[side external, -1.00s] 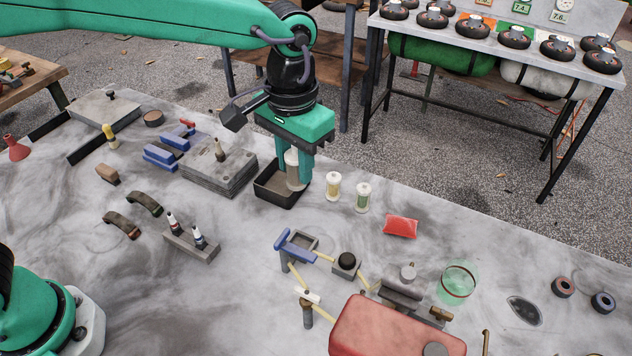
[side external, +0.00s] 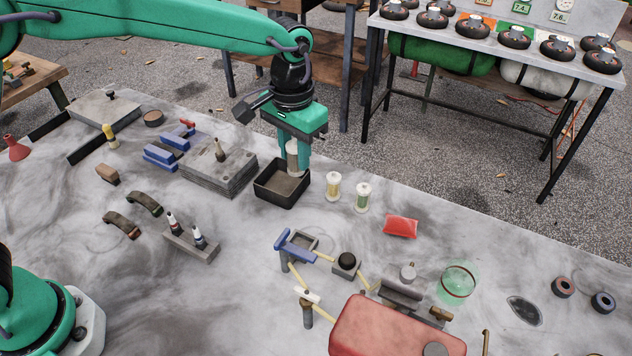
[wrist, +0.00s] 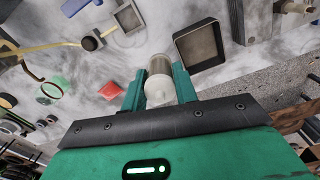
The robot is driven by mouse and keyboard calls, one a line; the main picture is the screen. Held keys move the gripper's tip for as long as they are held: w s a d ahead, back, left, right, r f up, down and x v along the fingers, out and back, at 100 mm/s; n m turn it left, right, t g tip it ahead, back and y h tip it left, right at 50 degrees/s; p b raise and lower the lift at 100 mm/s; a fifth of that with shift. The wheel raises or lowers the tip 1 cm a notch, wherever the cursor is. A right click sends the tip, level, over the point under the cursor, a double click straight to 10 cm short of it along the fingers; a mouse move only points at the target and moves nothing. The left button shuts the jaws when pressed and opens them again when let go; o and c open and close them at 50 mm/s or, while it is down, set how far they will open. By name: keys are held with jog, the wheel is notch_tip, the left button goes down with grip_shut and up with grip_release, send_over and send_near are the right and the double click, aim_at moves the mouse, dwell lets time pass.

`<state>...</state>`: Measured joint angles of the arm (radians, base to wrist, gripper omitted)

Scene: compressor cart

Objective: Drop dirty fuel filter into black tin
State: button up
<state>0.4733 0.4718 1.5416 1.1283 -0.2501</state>
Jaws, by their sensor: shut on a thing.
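My gripper (side external: 293,171) is shut on the dirty fuel filter (side external: 292,153), a greyish cylinder with pale ends, held upright in the side view. In the wrist view, the filter (wrist: 160,84) sits between the two green fingers. The black tin (side external: 273,199) is an open square tray on the bench, and its visible floor looks empty. In the side view, the fingertips overlap the tin's far right rim. In the wrist view, the tin (wrist: 201,64) shows to the right of the filter, apart from it in the picture. The exact height above the tin is unclear.
Two filters, one yellowish (side external: 333,187) and one green (side external: 362,198), stand right of the tin. A stack of grey plates (side external: 220,174) is close on its left. A red packet (side external: 400,226) lies farther right. Bare bench lies in front of the tin.

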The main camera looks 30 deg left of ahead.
jog(key=w+a+f, duration=0.5)
jog(key=shift+w+a, duration=0.25)
jog(key=shift+f, duration=2.95)
jog(key=o, duration=1)
jog(key=shift+o, duration=0.2)
